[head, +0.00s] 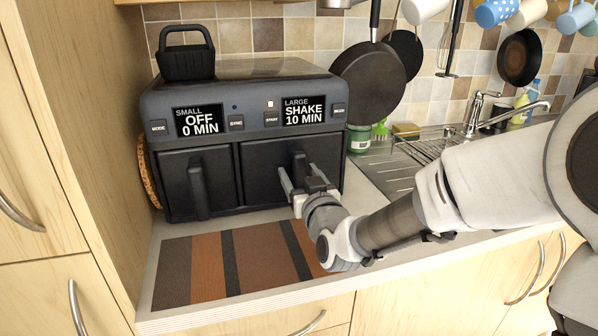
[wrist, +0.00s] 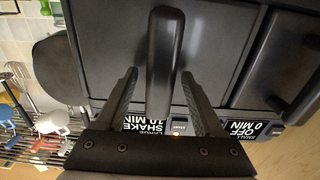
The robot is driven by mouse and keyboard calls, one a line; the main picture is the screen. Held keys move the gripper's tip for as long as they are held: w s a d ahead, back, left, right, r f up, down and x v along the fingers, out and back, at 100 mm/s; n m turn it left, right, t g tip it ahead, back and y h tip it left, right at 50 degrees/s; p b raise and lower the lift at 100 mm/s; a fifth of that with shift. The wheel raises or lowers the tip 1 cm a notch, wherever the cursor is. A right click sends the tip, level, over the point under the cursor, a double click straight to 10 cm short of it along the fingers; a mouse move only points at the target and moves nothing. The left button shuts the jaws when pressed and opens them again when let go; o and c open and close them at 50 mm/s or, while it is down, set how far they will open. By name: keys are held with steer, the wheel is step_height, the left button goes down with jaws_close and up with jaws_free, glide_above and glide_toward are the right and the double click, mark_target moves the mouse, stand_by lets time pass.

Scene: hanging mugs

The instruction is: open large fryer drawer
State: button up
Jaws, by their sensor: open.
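The black two-drawer fryer (head: 245,130) stands on the counter. Its right drawer, the large drawer (head: 265,168), is under the display reading LARGE, SHAKE, 10 MIN, and looks shut. Its upright handle (head: 298,166) is partly hidden by my gripper (head: 297,184) in the head view. In the wrist view the handle (wrist: 163,65) stands between the two fingers of my gripper (wrist: 163,92). The fingers are open, with a visible gap on each side of the handle.
The small drawer (head: 197,183) is at the left, also shut. A small black basket (head: 186,62) sits on top of the fryer. A striped mat (head: 235,264) lies on the clear counter in front. A sink (head: 400,178) is at the right, with pans (head: 368,82) hanging behind.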

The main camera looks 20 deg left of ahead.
jaws_close()
stand_by(0.3)
stand_by(1.1)
